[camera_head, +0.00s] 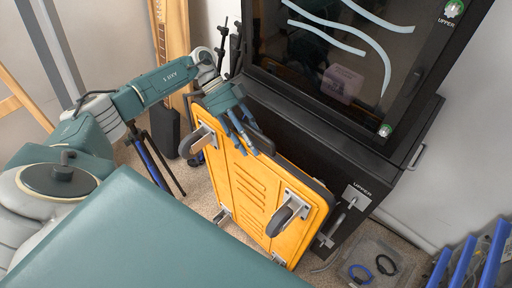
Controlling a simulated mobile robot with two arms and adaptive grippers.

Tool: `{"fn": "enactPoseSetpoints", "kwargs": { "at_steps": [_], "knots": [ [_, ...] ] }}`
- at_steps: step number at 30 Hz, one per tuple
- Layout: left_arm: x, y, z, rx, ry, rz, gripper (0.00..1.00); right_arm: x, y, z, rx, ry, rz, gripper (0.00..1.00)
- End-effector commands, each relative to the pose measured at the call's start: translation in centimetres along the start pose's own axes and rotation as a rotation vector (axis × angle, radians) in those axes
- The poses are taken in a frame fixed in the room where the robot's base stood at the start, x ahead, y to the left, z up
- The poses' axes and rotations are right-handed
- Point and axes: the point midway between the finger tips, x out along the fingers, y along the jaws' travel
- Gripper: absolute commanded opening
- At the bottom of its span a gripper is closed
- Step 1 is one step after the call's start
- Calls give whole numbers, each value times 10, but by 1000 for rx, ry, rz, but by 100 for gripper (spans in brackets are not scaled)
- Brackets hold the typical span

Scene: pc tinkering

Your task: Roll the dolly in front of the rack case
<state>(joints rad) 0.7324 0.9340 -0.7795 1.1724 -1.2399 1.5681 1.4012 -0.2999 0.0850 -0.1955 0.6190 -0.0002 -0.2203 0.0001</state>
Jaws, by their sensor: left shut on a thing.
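The dolly (245,187) is a yellow slatted platform with a dark rim and grey wheels on metal brackets. It stands tilted up on edge with its wheeled underside toward me. The black rack case (310,137) stands right behind it, with a glass-fronted upper part. My left gripper (247,138) is at the dolly's upper edge, shut on its dark rim. The contact is partly hidden by the fingers. My right gripper is not in view.
A clear tray (372,266) with cable loops lies on the floor at the lower right. Blue upright parts (468,262) stand at the right edge. A tripod (150,160) and a guitar neck (170,45) are at the left of the case. Speckled floor shows around the dolly.

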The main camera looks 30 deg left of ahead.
Motion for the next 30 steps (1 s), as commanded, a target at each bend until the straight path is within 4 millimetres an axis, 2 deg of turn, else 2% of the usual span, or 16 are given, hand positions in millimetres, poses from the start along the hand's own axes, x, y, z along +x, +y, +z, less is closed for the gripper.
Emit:
{"fn": "enactPoseSetpoints", "kwargs": {
  "at_steps": [4,9,10,13,23,26,30],
  "knots": [
    [-3,-2,1,-2,-2,-8,0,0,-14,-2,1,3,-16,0],
    [-3,-2,0,-2,-2,-7,0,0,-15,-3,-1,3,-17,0],
    [-3,-2,0,-2,-2,-7,47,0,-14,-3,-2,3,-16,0],
    [-2,-2,0,-2,-1,-6,65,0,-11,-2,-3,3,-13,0],
    [-3,-1,0,-1,0,-2,65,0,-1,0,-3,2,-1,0],
    [-12,-1,0,-1,-1,-2,65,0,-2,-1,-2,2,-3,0],
    [-39,-2,0,-1,-3,-6,65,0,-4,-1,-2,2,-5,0]
  ]
}}
